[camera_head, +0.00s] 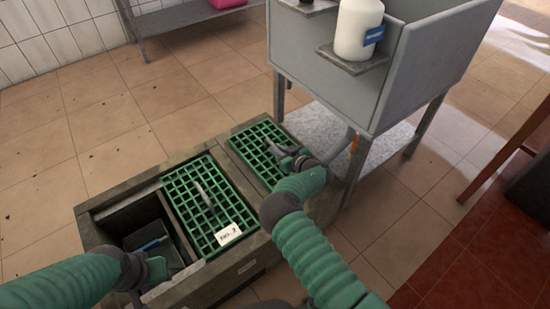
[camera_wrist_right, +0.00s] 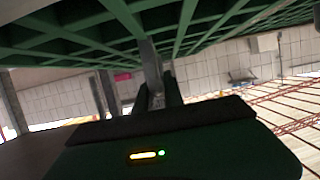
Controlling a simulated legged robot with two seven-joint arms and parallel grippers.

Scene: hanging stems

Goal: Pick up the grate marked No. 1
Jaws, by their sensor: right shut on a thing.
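A green grate (camera_head: 268,150) lies over the right part of the floor box, and no label shows on its visible part. My right gripper (camera_head: 290,160) is at this grate and partly hides it. In the right wrist view, the gripper (camera_wrist_right: 153,85) is shut on a grey bar, apparently the handle, with green lattice (camera_wrist_right: 220,30) close by. A second green grate (camera_head: 198,190) covers the middle of the box, with a grey handle and a white "No." label (camera_head: 229,233) whose number I cannot read surely. My left gripper (camera_head: 142,278) is at the box's front left; its jaws are unclear.
The floor box (camera_head: 95,238) has an open dark compartment at left with a bluish item (camera_head: 150,244) inside. A grey sink (camera_head: 330,65) on legs, with a white bottle (camera_head: 357,30) on its ledge, stands close behind on the right. Tiled floor (camera_head: 100,160) is clear at left.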

